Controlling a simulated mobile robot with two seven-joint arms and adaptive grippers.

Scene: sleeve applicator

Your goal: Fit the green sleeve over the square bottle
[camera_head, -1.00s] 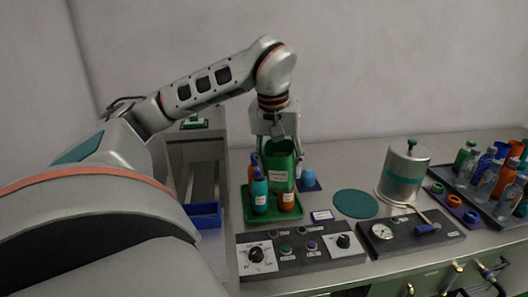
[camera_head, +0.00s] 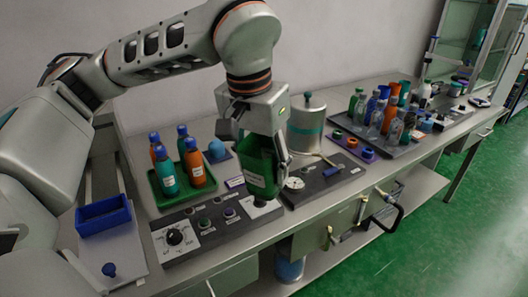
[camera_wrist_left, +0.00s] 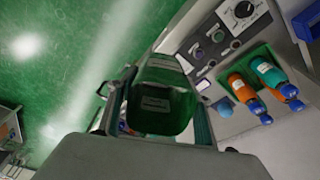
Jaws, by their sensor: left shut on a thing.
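My left gripper (camera_head: 264,150) is shut on the green sleeve (camera_head: 258,172), an open-topped dark green band with a white label. It holds the sleeve over the right end of the control panel near the table's front edge. In the left wrist view the gripper (camera_wrist_left: 158,112) has a finger on each side of the sleeve (camera_wrist_left: 157,108), and its hollow inside shows. Several bottles stand on the dark tray at the right, among them a clear bottle (camera_head: 376,122). I cannot tell which one is the square bottle. My right gripper is not in view.
A green tray (camera_head: 166,203) holds several orange and teal bottles. A knob panel (camera_head: 193,254), a steel canister (camera_head: 305,132), a gauge board (camera_head: 318,187) and a purple strip of rings (camera_head: 352,148) lie along the table. A blue bin (camera_head: 104,218) is at left.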

